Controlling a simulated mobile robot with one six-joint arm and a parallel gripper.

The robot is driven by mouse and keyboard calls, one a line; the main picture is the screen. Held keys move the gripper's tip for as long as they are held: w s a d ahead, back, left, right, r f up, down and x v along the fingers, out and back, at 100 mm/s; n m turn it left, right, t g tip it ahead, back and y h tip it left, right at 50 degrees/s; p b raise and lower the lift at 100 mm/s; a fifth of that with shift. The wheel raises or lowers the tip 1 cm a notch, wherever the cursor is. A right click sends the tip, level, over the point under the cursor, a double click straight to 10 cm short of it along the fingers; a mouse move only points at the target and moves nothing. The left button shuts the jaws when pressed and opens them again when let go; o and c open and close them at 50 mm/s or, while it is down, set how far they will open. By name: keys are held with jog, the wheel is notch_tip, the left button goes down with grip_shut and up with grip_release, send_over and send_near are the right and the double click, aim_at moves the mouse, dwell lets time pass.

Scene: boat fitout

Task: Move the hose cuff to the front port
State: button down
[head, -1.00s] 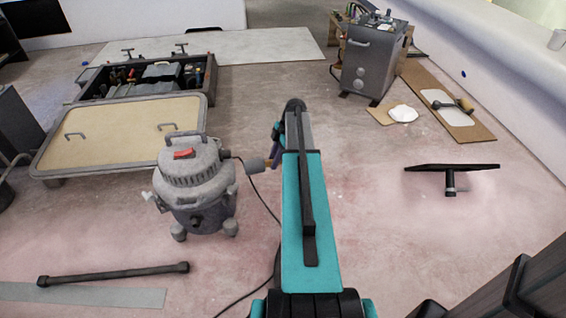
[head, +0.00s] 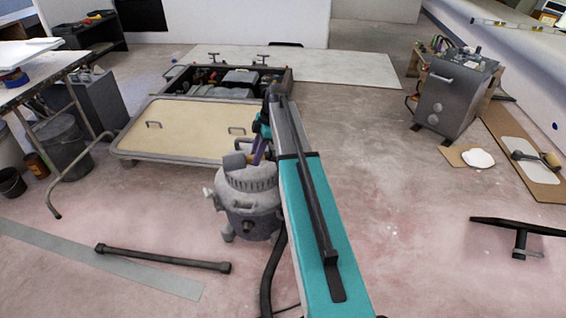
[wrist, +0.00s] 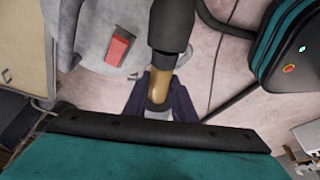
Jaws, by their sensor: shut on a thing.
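The hose cuff is a grey cylinder (head: 235,161) with a tan band (wrist: 161,84); in the wrist view its dark, thick end (wrist: 172,26) points up the picture. My gripper (head: 258,150) is shut on the tan band, its dark purple fingers (wrist: 158,100) on both sides. The grey shop vacuum (head: 247,188) stands on the floor just below. In the wrist view its lid and red switch (wrist: 117,47) are left of the cuff. In the head view the cuff overlaps the lid's top; I cannot tell whether they touch. The front port (head: 247,224) is a dark fitting low on the drum.
A black hose (head: 271,277) runs over the floor beside my arm. A dark bar (head: 163,259) lies at the front left. A tan hatch panel (head: 185,132) lies behind the vacuum. A grey cabinet (head: 445,98) stands at the right. Floor right of my arm is largely clear.

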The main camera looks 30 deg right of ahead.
jog(key=w+a+r+m+t+h, duration=0.1)
jog(key=a+r+m, duration=0.2)
jog(key=a+r, duration=0.5)
jog(key=w+a+r+m+t, duration=0.1)
jog(key=a+r+m, duration=0.25)
jog(key=a, duration=0.95)
jog(key=s+r+m+h+p, duration=0.1)
jog(key=s+r+m+p, duration=0.1)
jog(key=r+p, duration=0.4)
jog(key=s+r+m+h+p, duration=0.1)
jog(key=s+r+m+p, duration=0.2)
jog(key=r, duration=0.6)
jog(key=s+r+m+t+p, duration=0.1)
jog(key=s+r+m+p, duration=0.2)
jog(key=s+r+p, duration=0.2)
notch_tip(320, 180, up, 3)
jog(key=p, duration=0.3)
jog(key=shift+d+f+h+p, duration=0.15)
jog(key=shift+d+h+p, duration=0.15)
jog(key=shift+h+p, duration=0.1)
jog(key=shift+s+m, duration=0.1)
jog(key=shift+m, duration=0.15)
